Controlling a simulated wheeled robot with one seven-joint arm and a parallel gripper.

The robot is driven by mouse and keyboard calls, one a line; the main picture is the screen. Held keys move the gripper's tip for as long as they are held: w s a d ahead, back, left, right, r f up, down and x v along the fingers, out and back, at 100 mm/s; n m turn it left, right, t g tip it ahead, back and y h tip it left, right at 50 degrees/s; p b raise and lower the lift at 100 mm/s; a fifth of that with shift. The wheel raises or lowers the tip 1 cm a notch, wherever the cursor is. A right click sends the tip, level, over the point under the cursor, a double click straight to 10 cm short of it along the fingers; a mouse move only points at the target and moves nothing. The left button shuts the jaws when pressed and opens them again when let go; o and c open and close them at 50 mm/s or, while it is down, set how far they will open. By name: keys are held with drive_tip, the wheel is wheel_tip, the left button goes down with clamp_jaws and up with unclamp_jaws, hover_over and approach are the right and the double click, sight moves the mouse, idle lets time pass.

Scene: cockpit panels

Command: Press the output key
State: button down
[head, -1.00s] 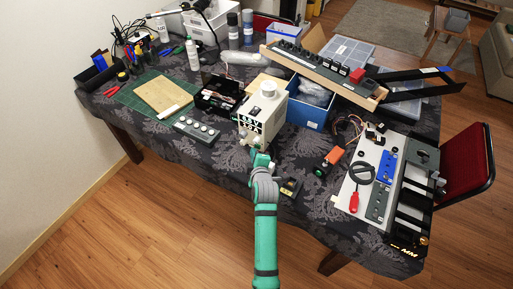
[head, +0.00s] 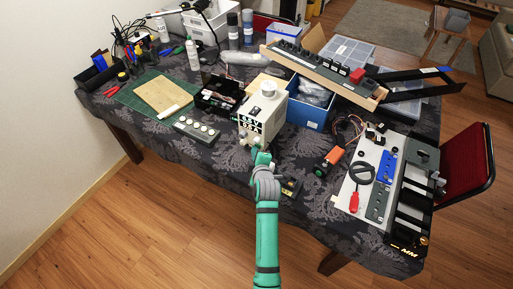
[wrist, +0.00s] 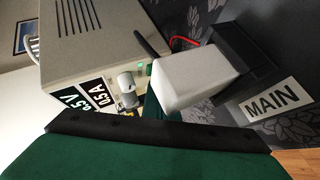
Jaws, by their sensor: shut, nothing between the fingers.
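The pale bench power supply (head: 262,112) stands on the table with voltage and current labels on its front. In the wrist view its vented case (wrist: 95,40) is at upper left, with a grey knob (wrist: 127,83) and a small green light (wrist: 147,69) on the front panel. I cannot make out the output key; part of the panel is hidden behind a pale block (wrist: 190,77). My gripper (head: 258,157) is shut and empty, close in front of the supply's lower front. I cannot tell whether it touches the panel.
A dark block labelled MAIN (wrist: 272,98) is at right in the wrist view. An orange-and-black device (head: 329,161) lies right of my arm, and a grey button box (head: 196,129) lies to the left. A blue bin (head: 309,108) stands behind right.

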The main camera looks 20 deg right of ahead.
drive_tip(key=shift+s+a, duration=0.1)
idle(0.3)
drive_tip(key=shift+s+a, duration=0.2)
drive_tip(key=shift+s+a, duration=0.95)
drive_tip(key=shift+a, duration=0.25)
drive_tip(key=shift+s+a, duration=0.9)
drive_tip(key=shift+a, duration=0.3)
